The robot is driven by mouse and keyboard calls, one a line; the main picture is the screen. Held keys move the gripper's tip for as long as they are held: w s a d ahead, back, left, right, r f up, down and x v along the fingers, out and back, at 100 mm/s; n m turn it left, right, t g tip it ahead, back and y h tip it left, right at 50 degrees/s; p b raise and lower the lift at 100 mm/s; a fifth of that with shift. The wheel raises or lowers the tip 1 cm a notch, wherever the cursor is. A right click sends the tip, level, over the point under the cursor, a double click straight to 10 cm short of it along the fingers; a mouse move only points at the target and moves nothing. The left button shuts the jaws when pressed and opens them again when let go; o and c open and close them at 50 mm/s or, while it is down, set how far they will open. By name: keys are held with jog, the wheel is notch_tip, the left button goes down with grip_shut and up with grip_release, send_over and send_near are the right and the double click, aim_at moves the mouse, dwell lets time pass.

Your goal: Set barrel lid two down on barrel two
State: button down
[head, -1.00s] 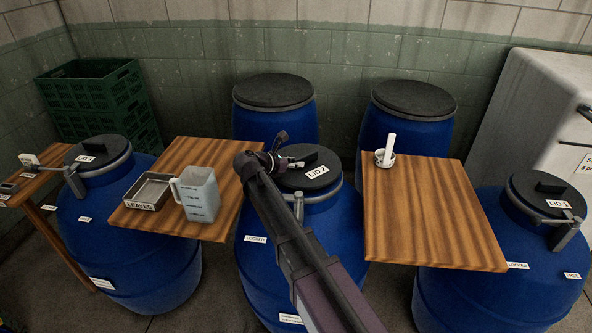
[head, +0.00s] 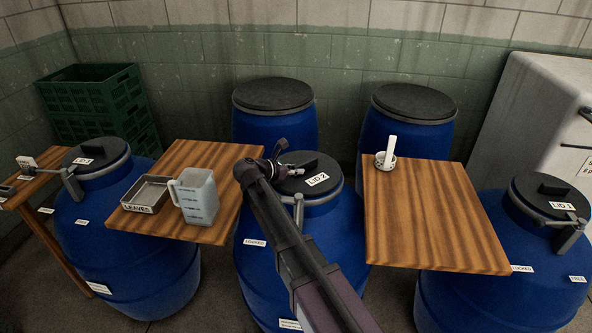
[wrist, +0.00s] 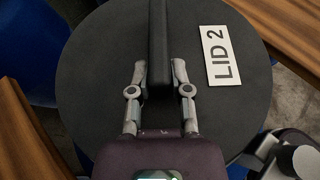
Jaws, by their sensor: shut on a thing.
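Barrel lid two (head: 318,172) is a round black lid with a white "LID 2" label and a raised bar handle. It is over the mouth of blue barrel two (head: 345,222), in the middle; I cannot tell whether it is fully seated. In the wrist view the lid (wrist: 100,90) fills most of the picture. My gripper (wrist: 159,72) has its two fingers on either side of the handle bar (wrist: 158,30), shut on it. In the head view my gripper (head: 284,166) is at the lid's left part, and my arm covers part of the barrel.
A grey lever clamp (head: 298,208) is on the barrel's near side. Wooden boards stand left (head: 165,222) and right (head: 430,215); the left holds a leaves tray (head: 147,194) and a jug (head: 197,196), the right a white cup (head: 385,161). Other lidded barrels (head: 273,120) stand around.

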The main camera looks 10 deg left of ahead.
jog(key=shift+f, duration=0.15)
jog(key=c, duration=0.6)
grip_release()
jog(key=shift+o, duration=0.2)
jog(key=shift+r, duration=0.2)
jog(key=shift+r+p, duration=0.4)
jog(key=shift+p, duration=0.1)
jog(key=shift+s+a+r, duration=0.1)
jog(key=shift+a+r, duration=0.05)
jog(key=shift+r, duration=0.1)
jog(key=p+v, duration=0.4)
jog(key=v, duration=0.7)
jog(key=shift+s+a+p, duration=0.2)
jog(key=shift+s+p, duration=0.05)
jog(key=shift+p, duration=0.05)
jog(key=shift+d, duration=0.1)
